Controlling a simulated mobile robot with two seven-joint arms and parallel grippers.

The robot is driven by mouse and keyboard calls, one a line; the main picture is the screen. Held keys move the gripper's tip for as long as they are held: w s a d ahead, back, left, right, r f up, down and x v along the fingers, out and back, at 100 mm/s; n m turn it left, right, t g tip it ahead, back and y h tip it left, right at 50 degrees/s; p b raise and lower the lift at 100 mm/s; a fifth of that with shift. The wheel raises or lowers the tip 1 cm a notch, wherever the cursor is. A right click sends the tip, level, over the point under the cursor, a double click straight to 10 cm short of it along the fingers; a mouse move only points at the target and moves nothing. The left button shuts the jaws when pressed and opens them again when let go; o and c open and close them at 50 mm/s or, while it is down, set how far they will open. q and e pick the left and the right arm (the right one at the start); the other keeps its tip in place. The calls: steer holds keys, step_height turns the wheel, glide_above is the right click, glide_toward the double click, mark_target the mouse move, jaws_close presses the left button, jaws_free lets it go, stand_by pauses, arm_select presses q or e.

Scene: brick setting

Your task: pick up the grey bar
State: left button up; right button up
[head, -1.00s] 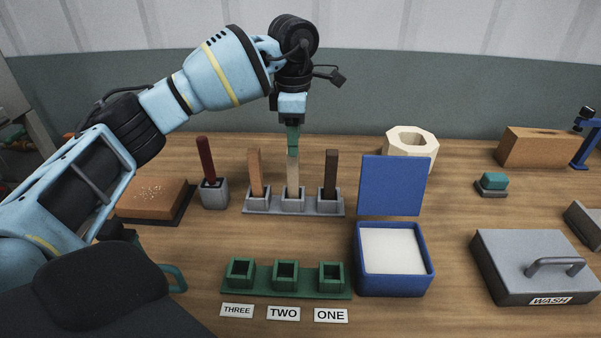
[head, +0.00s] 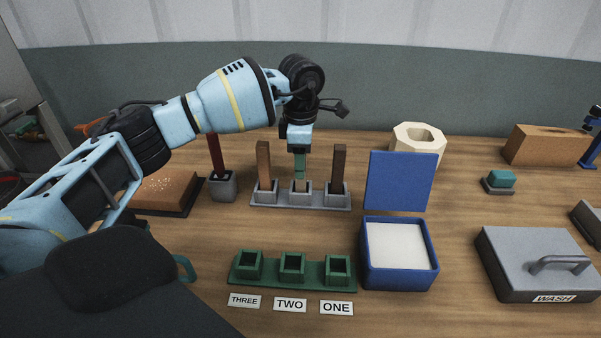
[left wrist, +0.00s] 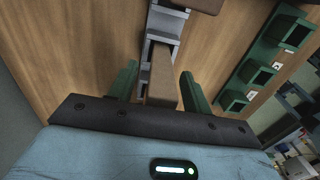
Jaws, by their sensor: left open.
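A grey rack (head: 322,202) holds three upright bars in a row. The left bar (head: 264,160) is orange-brown and the right bar (head: 339,163) is dark brown. The middle bar (head: 301,187) is pale, its exact colour hard to tell, and mostly hidden behind my gripper. My left gripper (head: 300,167) points down over the middle slot. In the left wrist view, its open green fingers (left wrist: 158,71) stand on either side of this bar (left wrist: 163,82), which looks brownish there. No hold on it shows. My right gripper is not in view.
A green three-socket block (head: 325,280) stands in front, with labels THREE, TWO and ONE. A blue box (head: 365,270) with raised lid (head: 401,182) is to the right. A red bar (head: 215,155) in a grey holder (head: 222,187) stands close on the left.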

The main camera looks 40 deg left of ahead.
arm_select(q)
steer(key=c, duration=0.8)
steer(key=shift+c, duration=1.3)
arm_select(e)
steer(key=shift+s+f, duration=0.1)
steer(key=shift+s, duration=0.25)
arm_select(q)
steer(key=shift+r, duration=0.1)
